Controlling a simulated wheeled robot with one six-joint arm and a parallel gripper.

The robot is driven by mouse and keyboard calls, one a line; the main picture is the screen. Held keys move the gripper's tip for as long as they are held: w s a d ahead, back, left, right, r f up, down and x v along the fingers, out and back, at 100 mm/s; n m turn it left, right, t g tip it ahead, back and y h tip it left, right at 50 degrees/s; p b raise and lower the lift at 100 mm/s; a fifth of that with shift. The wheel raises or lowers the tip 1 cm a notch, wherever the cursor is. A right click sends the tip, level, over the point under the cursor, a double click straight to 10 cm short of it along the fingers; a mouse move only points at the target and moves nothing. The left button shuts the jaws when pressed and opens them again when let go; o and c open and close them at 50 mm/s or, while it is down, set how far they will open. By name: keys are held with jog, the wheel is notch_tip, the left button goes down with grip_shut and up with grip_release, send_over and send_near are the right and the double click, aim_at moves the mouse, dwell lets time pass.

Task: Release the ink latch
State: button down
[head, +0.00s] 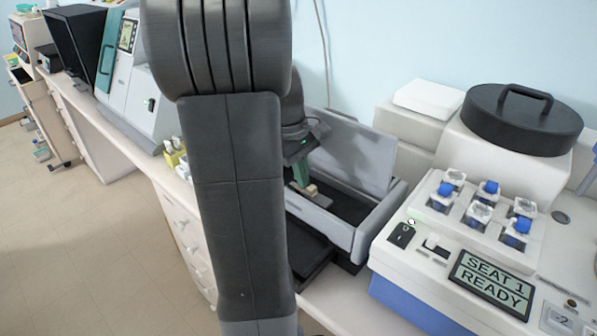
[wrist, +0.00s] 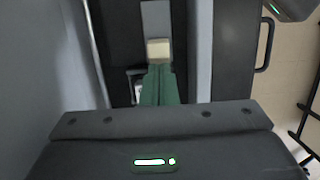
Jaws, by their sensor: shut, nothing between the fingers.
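A small beige block (head: 311,190), which may be the ink latch, sits inside an open grey box (head: 365,217) in the head view. In the wrist view the block (wrist: 158,50) is just beyond my fingertips, near the middle of the dark channel. My gripper (head: 302,180) reaches down into the box with its green fingers. The fingers (wrist: 159,70) are shut together with nothing between them. Their tips are at or very near the block; I cannot tell if they touch. My arm hides the left part of the box.
A white machine (head: 430,262) reading "SEAT 1 READY" stands close on the right, with several blue-capped holders and a black lidded drum (head: 522,118). The box's raised grey lid (head: 352,150) stands behind my gripper. Another machine (head: 128,80) is on the bench at left.

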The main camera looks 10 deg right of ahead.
aim_at(297, 185)
jog(key=s+d, duration=0.2)
jog(key=s, duration=0.1)
jog(key=shift+d, duration=0.2)
jog(key=shift+w+a, duration=0.1)
dwell(0.3)
jog(key=shift+w+a+r+p, duration=0.1)
jog(key=shift+w+a+p, duration=0.25)
jog(key=shift+p, duration=0.1)
jog(key=w, duration=0.1)
jog(key=a, duration=0.1)
jog(key=w+a, duration=0.1)
jog(key=shift+w+r+p, duration=0.25)
jog(key=shift+w+p, duration=0.1)
jog(key=shift+p, duration=0.05)
jog(key=shift+w+a+r, duration=0.25)
jog(key=shift+w+r, duration=0.35)
jog(key=shift+r, duration=0.35)
notch_tip(297, 185, up, 7)
jog(key=shift+w+a, duration=0.25)
jog(key=shift+a, duration=0.1)
